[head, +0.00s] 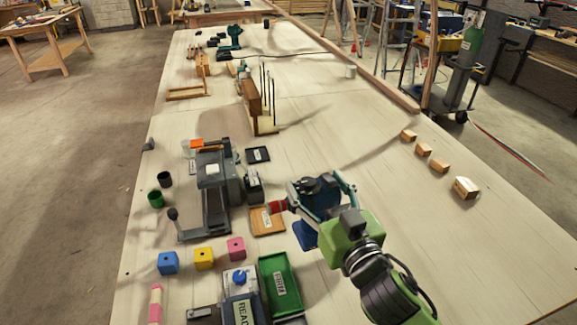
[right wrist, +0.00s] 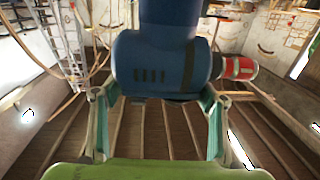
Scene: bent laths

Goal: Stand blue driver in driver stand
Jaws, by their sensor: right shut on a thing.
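My right gripper (head: 320,190) is shut on the blue driver (head: 305,236) and holds it over the table, right of the wooden tray. The driver's red chuck points left in the head view. In the right wrist view the blue driver body (right wrist: 155,62) fills the top middle, between the teal fingers of my gripper (right wrist: 158,100). Its red chuck points right there. I cannot tell for sure which thing is the driver stand; a low wooden tray (head: 275,229) with a label lies just left of the driver. My left gripper is out of view.
A grey machine with a lever (head: 214,190) stands left of the tray. A green tray (head: 280,284), a box with a blue knob (head: 239,279) and blue, yellow and pink cubes (head: 204,258) are nearer. Several wooden blocks (head: 440,165) lie at the right. The table between is clear.

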